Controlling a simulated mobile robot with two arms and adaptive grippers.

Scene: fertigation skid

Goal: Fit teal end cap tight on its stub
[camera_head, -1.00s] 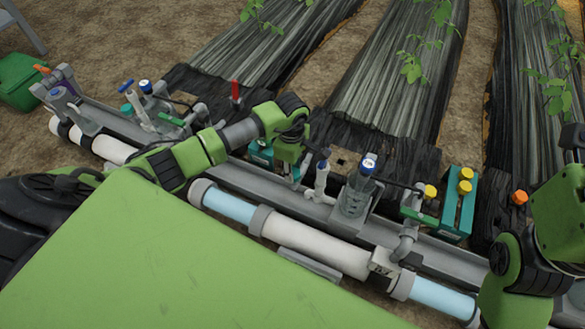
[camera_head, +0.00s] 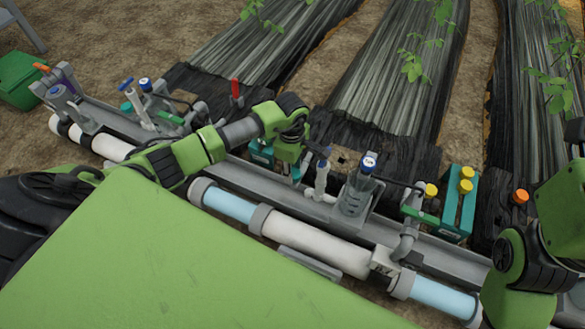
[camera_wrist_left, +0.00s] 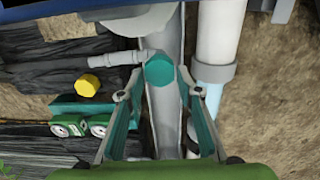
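The teal end cap (camera_wrist_left: 160,68) is a small faceted piece in the left wrist view. It sits at the end of a thin grey stub (camera_wrist_left: 118,60) that comes in from the left, above the grey rail. I cannot tell how far it is seated. My left gripper (camera_wrist_left: 160,95) is open, with one finger on each side of the picture and the cap centred just beyond the fingertips. In the head view my left gripper (camera_head: 293,168) reaches down over the rail and hides the cap. My right gripper is not seen; only parts of my right arm show.
A white and clear pipe (camera_head: 310,242) runs along the grey rail. Beside the gripper stand a blue-topped valve (camera_head: 322,180) and a blue-capped grey fitting (camera_head: 357,195). A teal block with yellow knobs (camera_head: 458,205) is farther right. A yellow cap (camera_wrist_left: 87,85) shows left of the fingers.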

